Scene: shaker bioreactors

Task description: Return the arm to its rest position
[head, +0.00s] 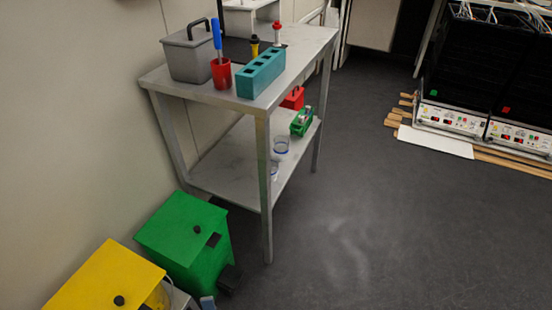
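No object is seen held.
A grey two-level table (190,92) stands against the left wall, carrying a grey lidded box (188,55), a red cup (221,74) and a teal rack (261,73). Green (182,228) and yellow (105,280) bins stand before it. Black shaker units (485,70) stand right. Middle floor is clear.

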